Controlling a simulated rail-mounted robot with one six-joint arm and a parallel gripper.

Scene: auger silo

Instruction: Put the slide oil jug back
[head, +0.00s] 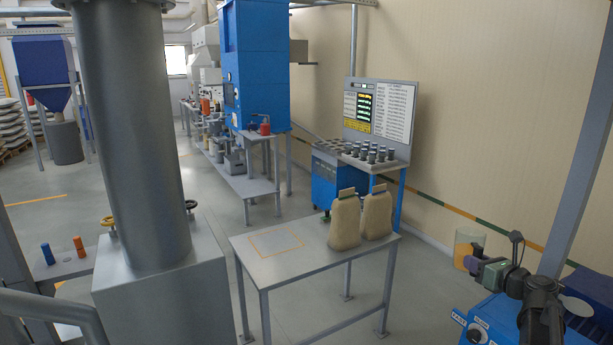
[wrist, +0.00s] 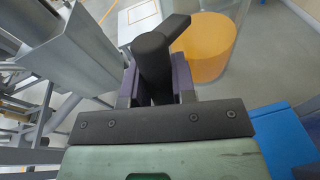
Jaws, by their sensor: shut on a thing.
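The slide oil jug is a clear container with amber oil (head: 466,252), at the right of the head view. In the wrist view its amber oil (wrist: 205,55) fills the lower part behind the fingers. My gripper (head: 481,264) is shut on the jug's black handle; in the wrist view the purple fingers of my gripper (wrist: 157,88) sit on either side of it. The jug looks upright and held off the floor, beside the blue machine. The jug's far side is hidden.
A grey table (head: 300,270) stands left of the jug, with an empty orange-outlined rectangle (head: 276,243) on its top. Two tan containers (head: 345,222) stand on its right part. A blue machine (head: 480,322) is at lower right. A grey post (head: 585,150) rises at the right.

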